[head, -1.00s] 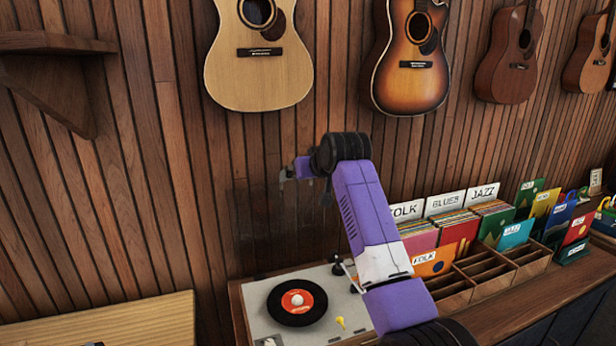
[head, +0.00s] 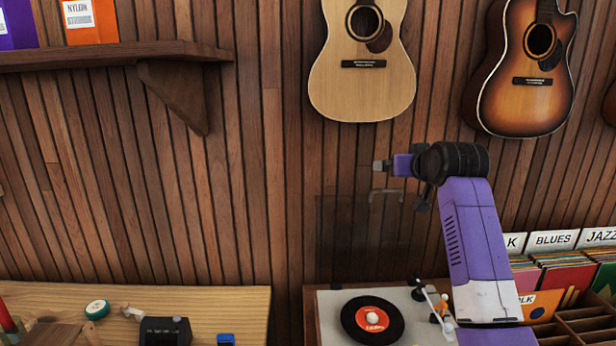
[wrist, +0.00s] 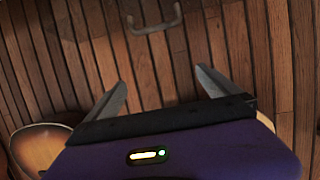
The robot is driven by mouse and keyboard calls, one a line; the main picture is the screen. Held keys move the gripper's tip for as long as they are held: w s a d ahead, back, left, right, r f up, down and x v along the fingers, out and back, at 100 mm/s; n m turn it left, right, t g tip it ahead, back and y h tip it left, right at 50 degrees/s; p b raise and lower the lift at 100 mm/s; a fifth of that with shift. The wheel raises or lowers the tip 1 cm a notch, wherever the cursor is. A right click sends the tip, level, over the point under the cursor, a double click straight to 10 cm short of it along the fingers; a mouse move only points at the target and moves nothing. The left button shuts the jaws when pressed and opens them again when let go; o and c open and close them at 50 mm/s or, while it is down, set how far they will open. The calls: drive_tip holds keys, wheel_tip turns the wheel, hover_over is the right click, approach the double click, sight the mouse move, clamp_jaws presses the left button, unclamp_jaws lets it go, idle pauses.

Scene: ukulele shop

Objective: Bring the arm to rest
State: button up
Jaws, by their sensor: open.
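My purple and black arm rises at the right of the head view, in front of the slatted wood wall. My gripper (head: 378,166) is at its end, pointing left, above the turntable and apart from it. In the wrist view my gripper (wrist: 163,88) shows two spread fingers with nothing between them. Beyond them is a grey handle (wrist: 153,20), which also shows below the gripper in the head view (head: 386,192).
The turntable (head: 335,301) carries a black record (head: 372,320) with a red label. Record bins (head: 570,275) stand to its right. A wooden shelf (head: 110,55) juts from the wall at upper left. Guitars (head: 362,85) hang above. A light wood table (head: 240,300) holds small items at lower left.

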drive_tip(key=s+a+f+t, duration=0.2)
drive_tip(key=s+f+t, duration=0.1)
drive_tip(key=s+f, duration=0.9)
drive_tip(key=s+a+f+t, duration=0.1)
drive_tip(key=s+f+t, duration=0.2)
drive_tip(key=s+f, duration=0.9)
drive_tip(key=s+a+f+g, duration=0.1)
drive_tip(key=s+f+g, duration=0.1)
drive_tip(key=s, duration=2)
drive_tip(key=s+a+f+g+b, duration=0.1)
drive_tip(key=s+a+f+g, duration=0.1)
drive_tip(key=s, duration=2)
drive_tip(key=shift+s+f+g, duration=0.2)
drive_tip(key=shift+f+g, duration=0.5)
